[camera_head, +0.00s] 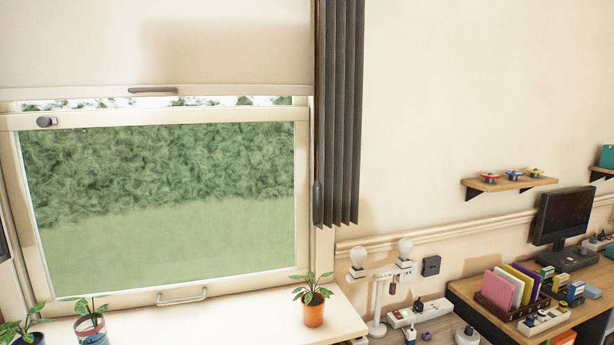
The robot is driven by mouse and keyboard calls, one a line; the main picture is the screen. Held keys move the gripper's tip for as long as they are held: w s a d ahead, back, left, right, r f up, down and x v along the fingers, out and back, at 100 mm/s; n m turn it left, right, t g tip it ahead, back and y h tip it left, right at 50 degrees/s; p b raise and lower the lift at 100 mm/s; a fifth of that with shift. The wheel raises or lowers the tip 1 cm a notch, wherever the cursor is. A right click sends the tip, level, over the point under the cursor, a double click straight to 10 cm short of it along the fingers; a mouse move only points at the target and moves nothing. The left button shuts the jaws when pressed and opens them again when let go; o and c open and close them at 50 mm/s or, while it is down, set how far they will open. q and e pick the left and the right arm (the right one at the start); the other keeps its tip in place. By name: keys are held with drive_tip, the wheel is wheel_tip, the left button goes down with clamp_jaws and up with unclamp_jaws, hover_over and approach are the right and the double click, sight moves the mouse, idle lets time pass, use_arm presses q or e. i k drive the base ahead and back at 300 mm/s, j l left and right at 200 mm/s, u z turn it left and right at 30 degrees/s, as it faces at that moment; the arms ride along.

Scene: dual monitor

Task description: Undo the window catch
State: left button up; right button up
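A window sash (165,116) with a cream frame fills the left of the head view, and its large pane shows green outside. A small dark catch with a round knob (47,121) sits on the sash's top rail, near its left corner. A pale bar handle (181,298) is on the bottom rail. I cannot tell from this view whether the catch is engaged. Neither of my grippers is in view, and nothing touches the catch or the sash.
A pale blind (230,45) with a dark pull (152,90) hangs just above the sash. A dark curtain (340,120) hangs to the right. Potted plants, including an orange pot (313,312), stand on the sill (245,318). A cluttered desk (466,288) is at the right.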

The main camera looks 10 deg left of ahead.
sight(42, 122)
drive_tip(key=u, duration=1.3)
